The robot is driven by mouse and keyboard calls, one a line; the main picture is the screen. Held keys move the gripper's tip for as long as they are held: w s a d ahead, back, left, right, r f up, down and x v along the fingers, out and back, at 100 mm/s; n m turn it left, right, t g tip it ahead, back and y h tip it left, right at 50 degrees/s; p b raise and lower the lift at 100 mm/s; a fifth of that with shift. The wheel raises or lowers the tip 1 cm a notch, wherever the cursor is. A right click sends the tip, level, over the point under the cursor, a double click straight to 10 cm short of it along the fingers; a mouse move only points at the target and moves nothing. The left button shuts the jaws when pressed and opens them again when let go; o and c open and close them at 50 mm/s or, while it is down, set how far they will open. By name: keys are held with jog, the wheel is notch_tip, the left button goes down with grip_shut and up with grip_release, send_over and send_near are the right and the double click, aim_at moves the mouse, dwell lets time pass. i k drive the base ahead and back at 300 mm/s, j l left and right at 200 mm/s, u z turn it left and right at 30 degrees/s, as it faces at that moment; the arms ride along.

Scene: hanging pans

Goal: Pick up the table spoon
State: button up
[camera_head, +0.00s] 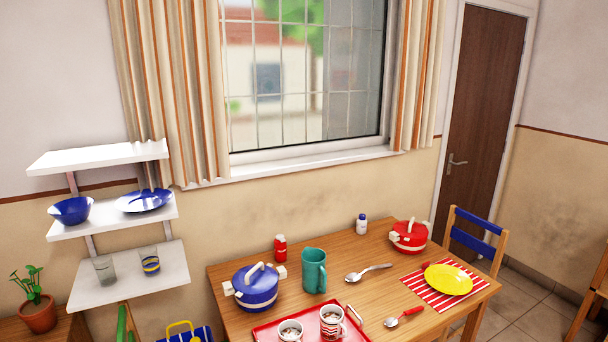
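A large metal spoon (368,272) lies on the wooden table (336,249), to the right of a green jug. Its bowl points left and its handle points right. A second, smaller spoon with a red handle (404,316) lies near the table's front edge, to the right of a red tray. I cannot tell from looks alone which of them is the table spoon. Both lie free on the table, with nothing on top of them. My gripper is not in view.
A blue pot (254,289), the green jug (313,271), a red bottle (280,248) and the red tray (268,334) with mugs stand left of the large spoon. A red pot (409,236) and a yellow plate (448,280) on a striped mat are right. A chair (474,238) stands beyond.

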aim_at(390, 322)
jog(key=k, duration=0.1)
jog(key=i+l+z, duration=0.25)
jog(key=i+z, duration=0.2)
jog(key=i, duration=0.25)
jog(key=i+z, duration=0.4)
jog(key=i, duration=0.35)
